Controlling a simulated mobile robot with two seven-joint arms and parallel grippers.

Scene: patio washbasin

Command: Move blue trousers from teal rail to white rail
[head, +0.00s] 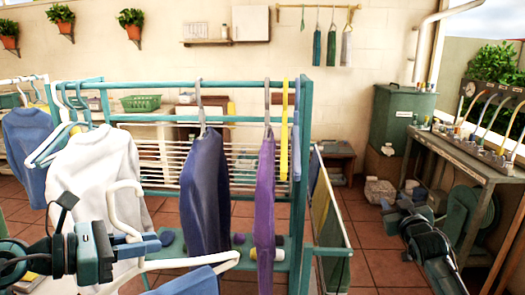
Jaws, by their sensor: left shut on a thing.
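My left gripper (150,243) is at the lower left, shut at the neck of a white hanger (185,262). Blue cloth (190,283), apparently the blue trousers, hangs over the hanger's lower bar; most of it is cut off by the bottom edge. The hanger's hook rises free of any rail. The teal rail (235,119) crosses behind, carrying a navy garment (205,190) and a purple one (265,195). A white rail (12,80) shows partly at the far left edge. My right gripper (400,207) is at the right, away from the clothes; its fingers are unclear.
A white shirt (90,175) hangs close behind my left gripper. A blue garment (25,150) hangs at the far left. A teal-framed panel (328,200) stands right of the rack. A workbench (470,155) and green bin (400,118) are at the right. Tiled floor between is partly clear.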

